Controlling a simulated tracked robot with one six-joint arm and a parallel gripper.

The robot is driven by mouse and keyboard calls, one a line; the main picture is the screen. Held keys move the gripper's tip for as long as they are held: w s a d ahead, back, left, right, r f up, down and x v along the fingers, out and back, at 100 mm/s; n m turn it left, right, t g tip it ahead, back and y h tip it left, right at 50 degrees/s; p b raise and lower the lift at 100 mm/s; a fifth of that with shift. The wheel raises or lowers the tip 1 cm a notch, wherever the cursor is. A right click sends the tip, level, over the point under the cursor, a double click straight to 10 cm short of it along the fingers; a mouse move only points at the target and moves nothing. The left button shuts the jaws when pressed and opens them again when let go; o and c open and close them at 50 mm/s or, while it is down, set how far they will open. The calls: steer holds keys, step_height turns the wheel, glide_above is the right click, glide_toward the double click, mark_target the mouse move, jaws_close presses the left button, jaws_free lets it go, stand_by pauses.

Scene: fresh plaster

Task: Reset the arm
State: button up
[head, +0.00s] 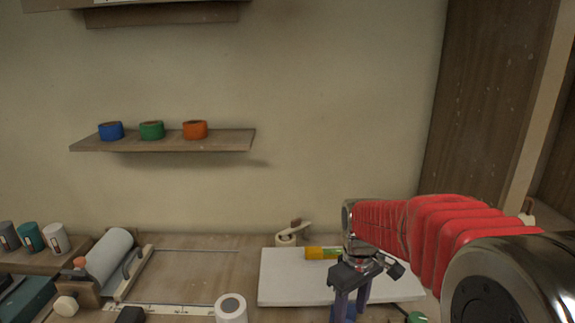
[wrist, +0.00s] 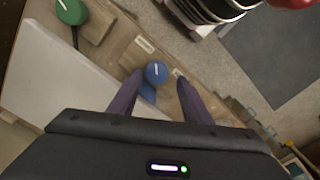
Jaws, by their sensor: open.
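My arm in a red sleeve reaches in from the right in the head view. My gripper (head: 347,304) points down over the front of the workbench, near the white board (head: 285,280). In the wrist view, the two dark purple fingers of my gripper (wrist: 158,92) are apart with nothing held between them. A blue round knob (wrist: 156,73) shows beyond the fingertips on a wooden block. A green round knob (wrist: 71,11) sits on another wooden block to the upper left.
A yellow-orange tube (head: 322,253) lies on the white board. A white roll (head: 231,308) stands left of it. A paper roll (head: 108,255) in a holder and several cups are at the left. Three tape rolls sit on the wall shelf (head: 165,143).

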steer(key=s+r+m+t, duration=0.3)
steer(key=s+r, duration=0.1)
steer(key=s, duration=0.5)
steer(key=s+r+m+t, duration=0.2)
steer(key=s+r, duration=0.3)
steer(key=s, duration=0.4)
steer(key=shift+s+d+r+m+t, duration=0.3)
steer(key=shift+s+m+t, duration=0.1)
steer(key=shift+m, duration=0.4)
steer(key=shift+d, duration=0.1)
